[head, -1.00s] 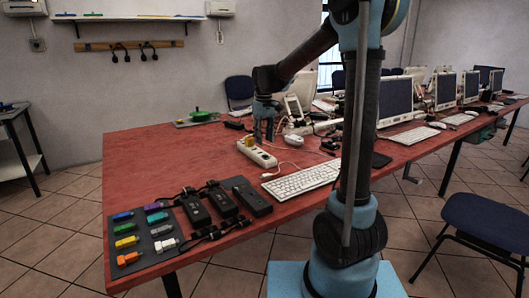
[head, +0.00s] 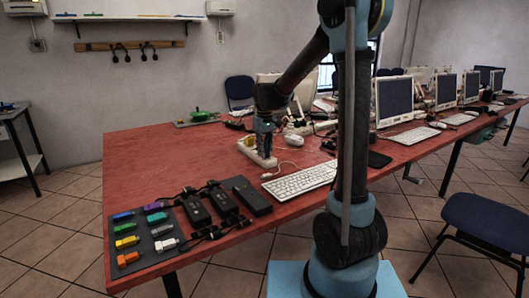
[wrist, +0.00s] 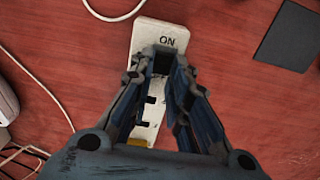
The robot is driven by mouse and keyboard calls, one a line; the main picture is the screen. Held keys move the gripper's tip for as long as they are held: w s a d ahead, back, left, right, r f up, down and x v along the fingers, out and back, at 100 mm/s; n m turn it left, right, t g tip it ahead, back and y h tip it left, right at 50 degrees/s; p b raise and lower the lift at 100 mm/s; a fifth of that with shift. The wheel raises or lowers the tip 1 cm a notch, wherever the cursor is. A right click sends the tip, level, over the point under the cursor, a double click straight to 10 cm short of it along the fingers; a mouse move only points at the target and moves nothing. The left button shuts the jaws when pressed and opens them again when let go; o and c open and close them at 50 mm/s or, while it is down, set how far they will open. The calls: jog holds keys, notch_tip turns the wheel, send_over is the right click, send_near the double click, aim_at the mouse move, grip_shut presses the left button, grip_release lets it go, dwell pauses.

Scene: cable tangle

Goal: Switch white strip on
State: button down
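The white strip (head: 252,153) lies on the red table, with a yellow item at its far end. In the wrist view the strip (wrist: 148,35) runs up the middle, with "ON" printed near its upper end and dark slots lower down. My gripper (head: 265,151) points down at the strip's near part. In the wrist view my gripper (wrist: 164,60) has its fingertips just below the "ON" mark. The tips crowd around a dark patch, so their gap and any contact are unclear. The switch cannot be made out; the fingers may hide it.
A white cable (wrist: 42,85) curves left of the strip. A keyboard (head: 300,181) lies to the right, a mouse (head: 293,140) behind. Black power strips (head: 223,202) and a mat with coloured connectors (head: 141,229) lie at the front left. The table's left middle is clear.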

jog(key=shift+d, duration=0.1)
jog(key=shift+s+d+r+t+y, duration=0.1)
jog(key=shift+s+t+y, duration=0.15)
jog(key=shift+t+y, duration=0.45)
jog(key=shift+s+d+t+y, duration=0.15)
jog(key=shift+t+y, duration=0.25)
jog(key=shift+t, duration=0.5)
jog(key=c, duration=1.5)
grip_release()
jog(key=shift+a, duration=0.1)
jog(key=v, duration=1.2)
